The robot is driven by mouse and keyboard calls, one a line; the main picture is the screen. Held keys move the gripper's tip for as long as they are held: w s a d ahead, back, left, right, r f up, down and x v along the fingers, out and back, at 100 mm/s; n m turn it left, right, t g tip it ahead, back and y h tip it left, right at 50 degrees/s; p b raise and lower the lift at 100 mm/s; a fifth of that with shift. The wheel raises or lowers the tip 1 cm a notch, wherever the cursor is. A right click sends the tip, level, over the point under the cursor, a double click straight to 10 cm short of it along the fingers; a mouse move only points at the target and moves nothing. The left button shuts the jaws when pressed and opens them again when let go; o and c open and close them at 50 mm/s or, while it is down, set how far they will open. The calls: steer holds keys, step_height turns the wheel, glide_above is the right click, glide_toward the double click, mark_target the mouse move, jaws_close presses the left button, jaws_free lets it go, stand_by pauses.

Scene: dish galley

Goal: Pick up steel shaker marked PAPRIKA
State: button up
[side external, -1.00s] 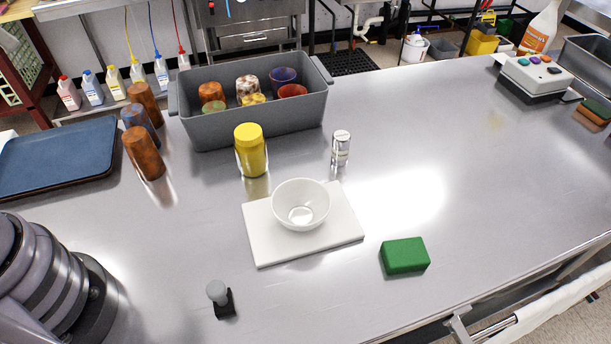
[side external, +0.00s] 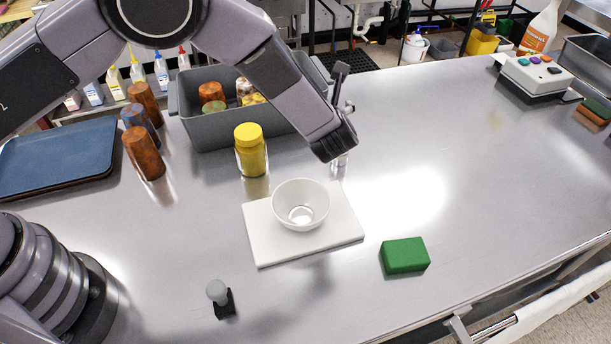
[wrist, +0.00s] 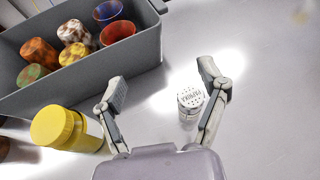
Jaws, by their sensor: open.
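The steel shaker (wrist: 189,104) stands upright on the steel counter in the wrist view, its perforated top facing the camera. Dark lettering shows on it but is too small to read for sure. In the side view most of the shaker (side external: 341,160) is hidden behind my gripper (side external: 343,105). In the wrist view my gripper (wrist: 165,85) is open and empty, with the shaker in line between its fingers, nearer the right one. The side view shows my gripper over the shaker; I cannot tell the exact gap.
A yellow-lidded jar (side external: 251,152) stands left of the shaker. A grey bin (side external: 205,130) with several cups is behind. A white bowl (side external: 300,204) on a white board (side external: 262,240) is in front. A green block (side external: 404,255) lies front right.

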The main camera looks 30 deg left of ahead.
steer(key=d+f+m, duration=0.1)
steer(key=f, duration=0.2)
steer(key=d+f, duration=0.1)
steer(key=f, duration=0.2)
steer(key=d+f+m+h, duration=0.1)
steer(key=f, duration=0.2)
steer(key=shift+s+d+f+m+t, duration=0.25)
steer(key=shift+s+d+m+t, duration=0.05)
steer(key=shift+s+t, duration=0.1)
steer(key=shift+f, duration=0.55)
steer(key=x, duration=0.5)
steer(key=shift+f, duration=0.5)
steer(key=c, duration=1.3)
steer(key=shift+r, duration=0.15)
